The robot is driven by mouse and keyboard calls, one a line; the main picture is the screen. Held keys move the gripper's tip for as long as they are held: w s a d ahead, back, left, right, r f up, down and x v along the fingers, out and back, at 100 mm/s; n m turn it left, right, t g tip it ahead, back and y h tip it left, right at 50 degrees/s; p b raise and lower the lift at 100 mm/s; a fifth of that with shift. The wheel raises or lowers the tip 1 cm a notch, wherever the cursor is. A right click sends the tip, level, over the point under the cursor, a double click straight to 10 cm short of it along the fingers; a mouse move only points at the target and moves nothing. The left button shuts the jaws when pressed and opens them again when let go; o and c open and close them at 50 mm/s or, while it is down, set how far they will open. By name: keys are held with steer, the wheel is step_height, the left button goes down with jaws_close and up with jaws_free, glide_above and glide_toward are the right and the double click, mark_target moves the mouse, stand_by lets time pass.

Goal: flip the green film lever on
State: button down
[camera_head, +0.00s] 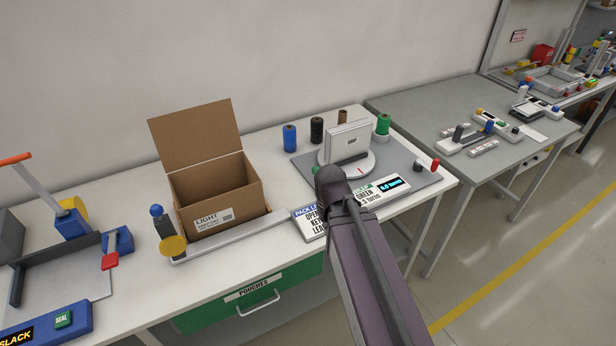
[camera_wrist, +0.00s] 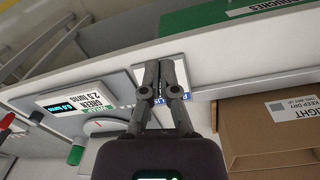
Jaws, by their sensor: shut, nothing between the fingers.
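In the head view a small green piece (camera_head: 315,170) shows just left of my arm's dark end, at the turntable mat's left edge. It may be the green lever, but most of it is covered. A green film spool (camera_head: 383,124) stands on a white base behind the turntable, and also shows in the wrist view (camera_wrist: 76,155). A panel with a lit display (camera_head: 392,184) carries the words GREEN and turns. My gripper (camera_wrist: 159,65) is shut and empty, with its fingertips over the sign by the table's front edge. My arm hides the fingers in the head view.
Red (camera_head: 435,164) and black-and-red (camera_head: 418,166) knobs stand at right. Blue (camera_head: 290,138), black (camera_head: 317,130) and brown (camera_head: 342,117) spools stand behind. An open carton (camera_head: 215,185) is left, and a sign (camera_head: 308,222) is in front.

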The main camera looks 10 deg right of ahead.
steer(key=w+a+n+t+h+b, duration=0.2)
steer(key=w+a+n+h+b, duration=0.2)
steer(key=w+n, duration=0.7)
steer(key=w+a+n+t+h+b, duration=0.3)
steer(key=w+a+n+h+b, duration=0.2)
steer(key=w+a+n, duration=0.3)
steer(key=w+n+h, duration=0.1)
steer(key=w+n, duration=0.2)
steer(key=n, duration=0.1)
steer(key=shift+w+f, duration=0.25)
steer(key=shift+f, duration=0.05)
steer(key=shift+d+f, duration=0.1)
steer(key=shift+d, duration=0.05)
steer(key=w+d+f+b, duration=0.4)
steer(key=w+d, duration=0.1)
steer(key=d, duration=0.6)
steer(key=shift+w+b, duration=0.3)
steer(key=shift+w, duration=0.1)
